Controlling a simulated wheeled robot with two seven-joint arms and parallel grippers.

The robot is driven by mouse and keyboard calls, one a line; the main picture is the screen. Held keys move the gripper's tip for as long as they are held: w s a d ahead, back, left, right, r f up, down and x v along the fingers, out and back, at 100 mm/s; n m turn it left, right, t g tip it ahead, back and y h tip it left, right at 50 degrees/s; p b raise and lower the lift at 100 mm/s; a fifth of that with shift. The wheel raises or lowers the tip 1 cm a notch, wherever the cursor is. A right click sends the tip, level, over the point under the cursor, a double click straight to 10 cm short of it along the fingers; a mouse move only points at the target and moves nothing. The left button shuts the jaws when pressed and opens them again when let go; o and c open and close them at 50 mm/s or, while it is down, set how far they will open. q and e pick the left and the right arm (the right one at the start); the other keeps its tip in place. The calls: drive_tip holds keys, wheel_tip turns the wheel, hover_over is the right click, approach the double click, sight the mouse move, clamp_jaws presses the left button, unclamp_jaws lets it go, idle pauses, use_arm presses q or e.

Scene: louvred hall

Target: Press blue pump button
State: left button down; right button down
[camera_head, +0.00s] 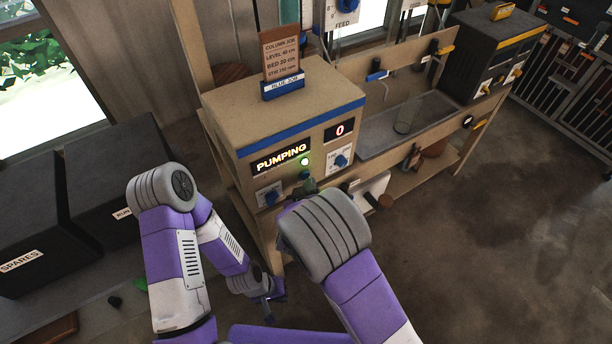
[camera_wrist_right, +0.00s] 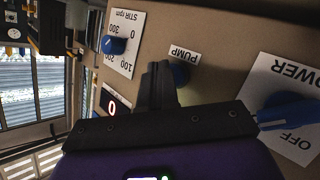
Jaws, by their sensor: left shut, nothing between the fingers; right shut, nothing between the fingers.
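The pump box (camera_head: 290,105) is tan with a blue stripe and a "BLUE JOB" card on top. Its display (camera_head: 281,158) reads "PUMPING", and a green lamp (camera_head: 305,161) is lit below it. In the right wrist view the blue pump button (camera_wrist_right: 181,74) sits beside the "PUMP" label, partly hidden by my fingers. My right gripper (camera_wrist_right: 160,82) is shut and empty, its tips at the button; I cannot tell whether they touch. In the head view my right gripper (camera_head: 310,186) is at the box front. My left gripper (camera_head: 276,291) is shut, low and away from the box.
A power knob (camera_wrist_right: 284,112) and a stir knob (camera_wrist_right: 114,45) flank the button. A counter (camera_head: 102,249) reads 0. A grey tray (camera_head: 440,112) and a black box (camera_head: 490,55) stand right on the bench. Dark bins (camera_head: 45,225) stand left. The floor at right is clear.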

drive_tip(key=shift+w+a, duration=0.2)
drive_tip(key=shift+w, duration=0.1)
idle(0.6)
idle(0.3)
drive_tip(key=shift+s+d, duration=0.45)
drive_tip(key=shift+s, duration=0.2)
drive_tip(key=shift+s, duration=0.1)
drive_tip(key=s+d, duration=0.1)
drive_tip(key=s, duration=0.1)
drive_tip(key=s+d, duration=0.2)
idle(0.5)
